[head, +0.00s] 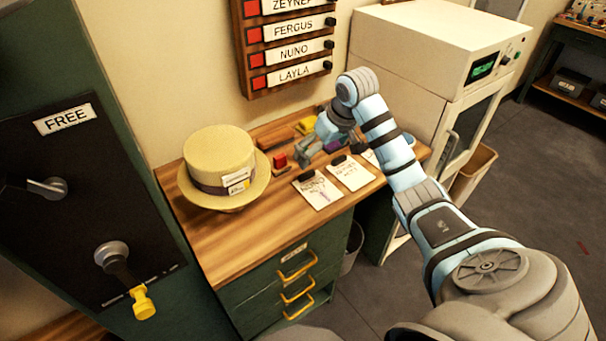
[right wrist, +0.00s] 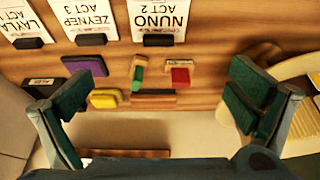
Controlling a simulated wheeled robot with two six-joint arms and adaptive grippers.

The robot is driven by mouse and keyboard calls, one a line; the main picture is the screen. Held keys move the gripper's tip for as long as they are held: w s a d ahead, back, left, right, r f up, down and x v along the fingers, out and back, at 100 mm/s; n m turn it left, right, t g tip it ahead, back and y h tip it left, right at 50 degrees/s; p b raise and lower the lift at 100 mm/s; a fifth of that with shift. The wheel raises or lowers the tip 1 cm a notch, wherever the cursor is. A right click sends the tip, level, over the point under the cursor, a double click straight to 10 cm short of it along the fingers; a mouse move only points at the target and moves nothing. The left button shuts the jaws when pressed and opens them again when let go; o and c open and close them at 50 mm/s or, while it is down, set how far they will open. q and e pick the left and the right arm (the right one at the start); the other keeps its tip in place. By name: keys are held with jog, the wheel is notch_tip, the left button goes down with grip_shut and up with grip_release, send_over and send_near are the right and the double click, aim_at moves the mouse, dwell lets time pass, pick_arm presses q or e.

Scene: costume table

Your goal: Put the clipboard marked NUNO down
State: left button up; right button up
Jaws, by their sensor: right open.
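The clipboard marked NUNO (head: 318,191) lies flat on the wooden table, the leftmost of the white clipboards in the head view. In the right wrist view its NUNO ACT 2 sheet (right wrist: 166,17) shows upside down at the top, with a dark clip at its lower edge. My right gripper (head: 318,146) is over the back of the table, behind the clipboards. In the right wrist view its two green-padded fingers (right wrist: 165,88) are wide apart with nothing held. The NUNO clipboard is apart from the fingers. My left gripper is out of view.
ZEYNEP (right wrist: 85,15) and LAYLA (right wrist: 18,20) clipboards lie beside it. Small blocks, red (right wrist: 180,75), yellow (right wrist: 104,98) and purple (right wrist: 84,65), lie between the fingers and clipboards. A straw hat (head: 222,160) stands left. A name board (head: 290,45) hangs above; a white cabinet (head: 420,45) stands right.

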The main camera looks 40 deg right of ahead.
jog(key=b, duration=0.2)
send_near(308, 179)
jog(key=shift+f, duration=0.75)
jog(key=x, duration=0.3)
jog(key=w+b+x, duration=0.1)
jog(key=x, duration=0.2)
jog(key=shift+d, duration=0.1)
jog(key=shift+s+r, duration=0.1)
jog(key=shift+r, duration=0.1)
jog(key=shift+c, duration=0.6)
jog(key=c, duration=1.6)
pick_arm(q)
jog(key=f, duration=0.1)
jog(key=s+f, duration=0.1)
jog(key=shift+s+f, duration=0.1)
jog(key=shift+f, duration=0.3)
pick_arm(e)
jog(key=shift+s+f, duration=0.1)
jog(key=shift+s, duration=0.05)
jog(key=shift+c, duration=0.8)
jog(key=shift+c, duration=0.6)
